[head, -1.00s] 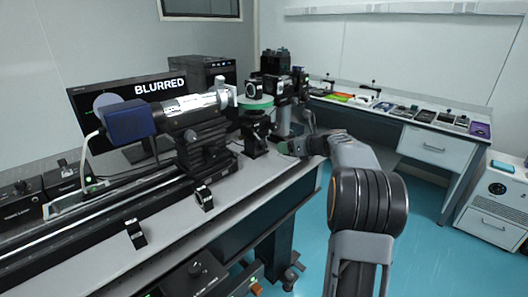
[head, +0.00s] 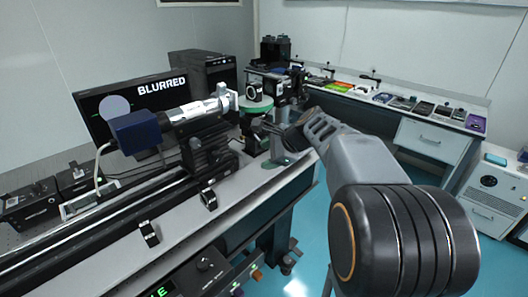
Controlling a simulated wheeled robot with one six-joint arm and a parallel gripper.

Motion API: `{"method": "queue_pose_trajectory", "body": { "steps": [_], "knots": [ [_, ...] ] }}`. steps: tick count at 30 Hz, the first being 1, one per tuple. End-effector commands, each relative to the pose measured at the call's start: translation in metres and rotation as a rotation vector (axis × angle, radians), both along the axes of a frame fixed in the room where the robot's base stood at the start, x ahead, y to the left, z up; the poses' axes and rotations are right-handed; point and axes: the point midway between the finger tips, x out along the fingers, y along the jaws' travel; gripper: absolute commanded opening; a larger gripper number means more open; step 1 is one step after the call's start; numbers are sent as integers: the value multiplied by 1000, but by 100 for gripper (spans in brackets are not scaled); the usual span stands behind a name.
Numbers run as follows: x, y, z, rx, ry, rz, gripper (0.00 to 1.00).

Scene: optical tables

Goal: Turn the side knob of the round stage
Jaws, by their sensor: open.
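The round stage (head: 258,105) has a green disc top and stands on a dark post on the optical table, right of the camera barrel. A square black mount with a round lens (head: 254,91) sits on top of it. My gripper (head: 272,143) is at the right side of the stage, near its post and just below the green disc. The gripper is open. My arm partly covers it, and the side knob is too small or hidden to make out. I cannot tell whether the fingers touch or surround the knob.
A blue-ended camera (head: 134,131) with a silver barrel (head: 197,111) lies along the rail left of the stage. A monitor (head: 116,105) behind it reads "BLURRED". Small black clamps (head: 208,198) stand on the front table strip. A side bench (head: 431,141) holds several parts.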

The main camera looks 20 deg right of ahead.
Motion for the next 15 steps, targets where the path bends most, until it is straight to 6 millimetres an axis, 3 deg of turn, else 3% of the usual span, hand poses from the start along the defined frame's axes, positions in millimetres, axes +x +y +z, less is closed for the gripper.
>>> {"method": "queue_pose_trajectory", "body": {
  "steps": [3,15],
  "knots": [
    [-17,14,13,-103,-17,101,59],
    [-50,34,22,-314,-50,317,59]
  ]
}}
